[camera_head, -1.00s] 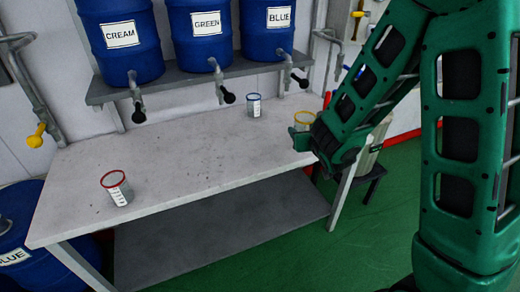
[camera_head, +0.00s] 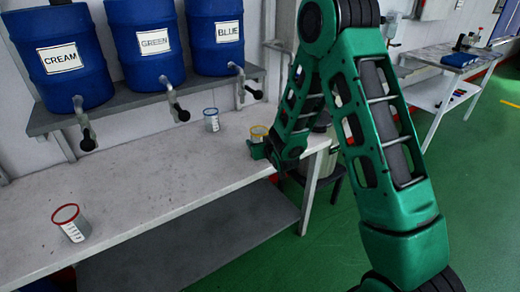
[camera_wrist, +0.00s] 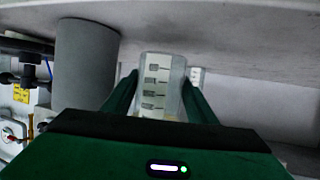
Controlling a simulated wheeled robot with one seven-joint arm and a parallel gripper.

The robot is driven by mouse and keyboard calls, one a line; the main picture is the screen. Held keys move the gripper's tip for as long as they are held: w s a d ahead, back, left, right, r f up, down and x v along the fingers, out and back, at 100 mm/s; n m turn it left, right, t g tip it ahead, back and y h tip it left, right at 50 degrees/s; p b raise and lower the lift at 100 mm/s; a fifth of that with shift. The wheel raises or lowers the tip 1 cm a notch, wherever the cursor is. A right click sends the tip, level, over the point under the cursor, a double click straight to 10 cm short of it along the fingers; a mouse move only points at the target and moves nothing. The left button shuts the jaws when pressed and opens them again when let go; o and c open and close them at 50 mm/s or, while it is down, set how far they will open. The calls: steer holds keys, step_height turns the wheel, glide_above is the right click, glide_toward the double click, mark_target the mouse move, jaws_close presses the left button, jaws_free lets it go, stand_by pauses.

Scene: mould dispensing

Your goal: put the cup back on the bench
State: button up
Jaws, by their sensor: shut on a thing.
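My gripper (camera_head: 259,149) is at the right part of the white bench (camera_head: 150,188), shut on a clear cup with a yellow rim (camera_head: 259,131). A red-rimmed cup (camera_head: 73,226) stands at the front left of the bench.
Blue drums labelled CREAM (camera_head: 62,75), GREEN (camera_head: 153,55) and BLUE (camera_head: 216,45) sit on a shelf, with taps hanging over the bench's back. A clear stretch of bench top lies between the red-rimmed and blue-rimmed cups. Another table (camera_head: 440,55) stands farther right.

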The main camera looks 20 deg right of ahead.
steer(key=shift+f, duration=1.35)
steer(key=o, duration=1.3)
steer(key=shift+f, duration=0.1)
